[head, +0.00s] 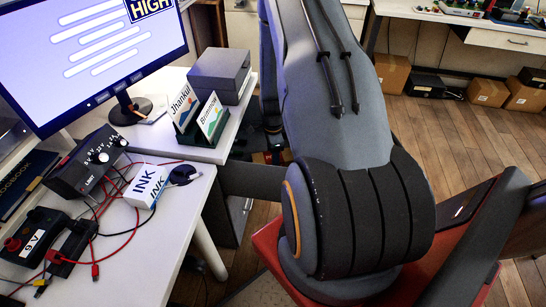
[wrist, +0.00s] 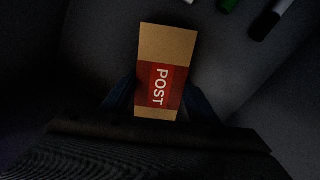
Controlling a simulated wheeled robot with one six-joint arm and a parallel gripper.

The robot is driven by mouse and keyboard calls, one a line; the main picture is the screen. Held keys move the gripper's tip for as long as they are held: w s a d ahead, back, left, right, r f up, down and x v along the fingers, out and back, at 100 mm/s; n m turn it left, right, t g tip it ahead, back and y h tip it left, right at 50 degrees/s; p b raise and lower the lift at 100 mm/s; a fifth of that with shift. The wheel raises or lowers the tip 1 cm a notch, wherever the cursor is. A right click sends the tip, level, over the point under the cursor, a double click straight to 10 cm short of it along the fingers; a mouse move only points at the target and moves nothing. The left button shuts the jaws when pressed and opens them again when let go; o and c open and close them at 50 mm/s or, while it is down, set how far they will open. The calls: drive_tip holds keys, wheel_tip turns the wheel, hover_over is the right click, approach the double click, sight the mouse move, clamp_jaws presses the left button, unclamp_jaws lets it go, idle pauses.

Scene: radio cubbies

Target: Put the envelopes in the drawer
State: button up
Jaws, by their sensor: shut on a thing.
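In the wrist view, a tan envelope (wrist: 168,42) with a red band marked POST lies between the two dark blue fingers of my gripper (wrist: 160,88). My gripper is shut on its lower part. The surroundings there are a dark grey surface, too dim to identify surely. In the head view my arm hides the gripper and the envelope. White drawer fronts show at the top edge (head: 242,27) and at the far right bench (head: 512,39). I cannot tell which drawer is meant, and no open drawer is clear in the head view.
The desk (head: 185,240) holds a monitor (head: 95,50), an INK box (head: 146,184), a dark power unit (head: 85,163) and cables. Cardboard boxes (head: 484,92) stand on the wooden floor.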

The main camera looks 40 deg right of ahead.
drive_tip(key=o, duration=1.1)
drive_tip(key=shift+f, duration=0.1)
wheel_tip(320, 180, up, 12)
drive_tip(key=shift+r+b, duration=0.15)
drive_tip(key=shift+b, duration=0.3)
drive_tip(key=shift+r, duration=0.1)
